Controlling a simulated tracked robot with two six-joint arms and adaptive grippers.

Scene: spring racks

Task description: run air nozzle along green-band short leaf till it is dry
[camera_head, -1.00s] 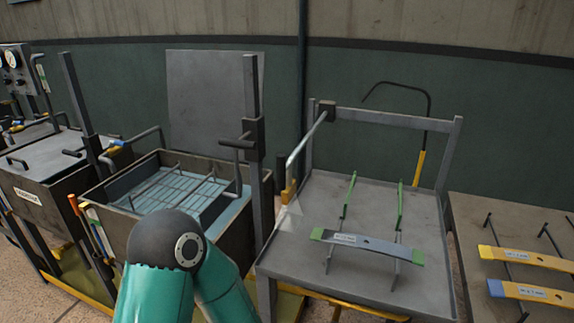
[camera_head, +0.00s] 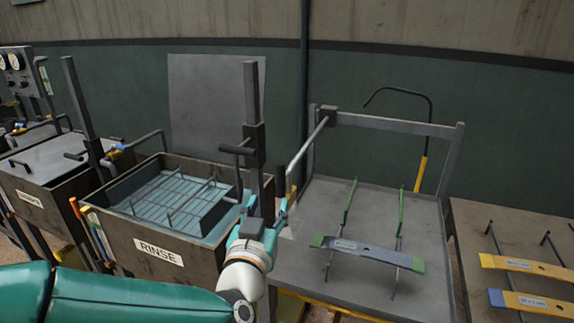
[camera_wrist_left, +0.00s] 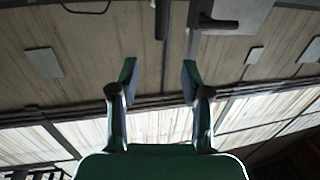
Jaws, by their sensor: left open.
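The short leaf with green ends (camera_head: 366,253) lies across two green-tipped rods (camera_head: 348,205) on the grey drying table (camera_head: 310,255). The air nozzle (camera_head: 291,180) hangs at the table's left side, from a grey arm that runs down from the frame's corner. My left gripper (camera_head: 268,210) is raised at the table's left edge, near the nozzle and left of the leaf. In the left wrist view its two fingers (camera_wrist_left: 158,80) stand apart with nothing between them. I cannot tell whether it touches the nozzle. My right gripper is not in view.
The rinse tank (camera_head: 160,252) with a wire basket stands left, with a dark post (camera_head: 252,120) close to my gripper. A hooked rod (camera_head: 425,130) rises behind the table. At right, another table (camera_head: 490,215) holds yellow-banded leaves (camera_head: 530,265).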

